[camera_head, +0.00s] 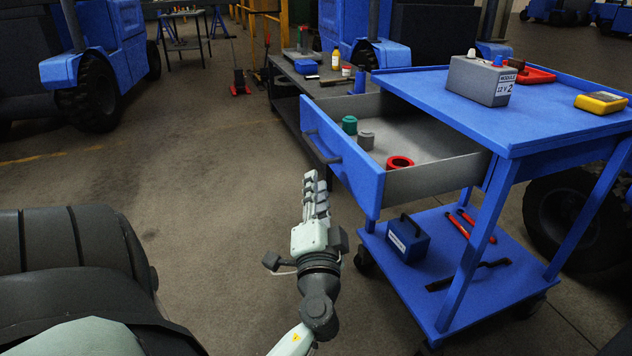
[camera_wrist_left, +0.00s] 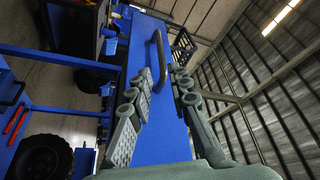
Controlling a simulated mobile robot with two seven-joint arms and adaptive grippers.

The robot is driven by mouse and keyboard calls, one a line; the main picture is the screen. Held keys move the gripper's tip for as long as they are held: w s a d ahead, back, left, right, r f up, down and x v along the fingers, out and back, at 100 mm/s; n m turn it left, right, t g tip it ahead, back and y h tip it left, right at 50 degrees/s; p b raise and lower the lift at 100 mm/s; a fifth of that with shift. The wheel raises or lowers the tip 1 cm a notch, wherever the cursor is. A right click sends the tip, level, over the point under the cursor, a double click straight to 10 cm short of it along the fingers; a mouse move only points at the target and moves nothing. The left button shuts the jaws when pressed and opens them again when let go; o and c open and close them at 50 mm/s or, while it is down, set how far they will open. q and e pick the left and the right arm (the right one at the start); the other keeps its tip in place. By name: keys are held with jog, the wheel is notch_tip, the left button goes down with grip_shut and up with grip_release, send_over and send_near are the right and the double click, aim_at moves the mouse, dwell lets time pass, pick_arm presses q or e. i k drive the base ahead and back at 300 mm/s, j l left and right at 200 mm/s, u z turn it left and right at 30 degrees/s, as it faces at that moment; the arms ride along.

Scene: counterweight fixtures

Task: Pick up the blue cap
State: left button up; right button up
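A small blue cap (camera_head: 498,60) sits on top of the grey battery-like module (camera_head: 478,80), which stands on the blue cart's top (camera_head: 540,118). My left gripper (camera_head: 314,183) is in front of the cart's pulled-out drawer (camera_head: 345,165), low and left of the module, well apart from the cap. In the left wrist view its two fingers (camera_wrist_left: 163,82) are spread with nothing between them. The blue drawer front (camera_wrist_left: 165,120) and its dark handle (camera_wrist_left: 157,62) show beyond them. The cap cannot be made out in the wrist view. My right gripper is not in view.
The open drawer holds a green cap (camera_head: 349,125), a grey cap (camera_head: 366,140) and a red ring (camera_head: 399,163). A blue box (camera_head: 408,238) stands on the lower shelf.

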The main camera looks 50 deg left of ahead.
aim_at(499, 61)
jog(key=k+j, duration=0.1)
jog(key=j, duration=0.3)
jog(key=k+j, duration=0.1)
jog(key=j, duration=0.35)
jog(key=k+j, duration=0.15)
jog(key=j, duration=0.25)
jog(key=k+j, duration=0.1)
jog(key=j, duration=0.35)
jog(key=k+j, duration=0.1)
jog(key=j, duration=0.3)
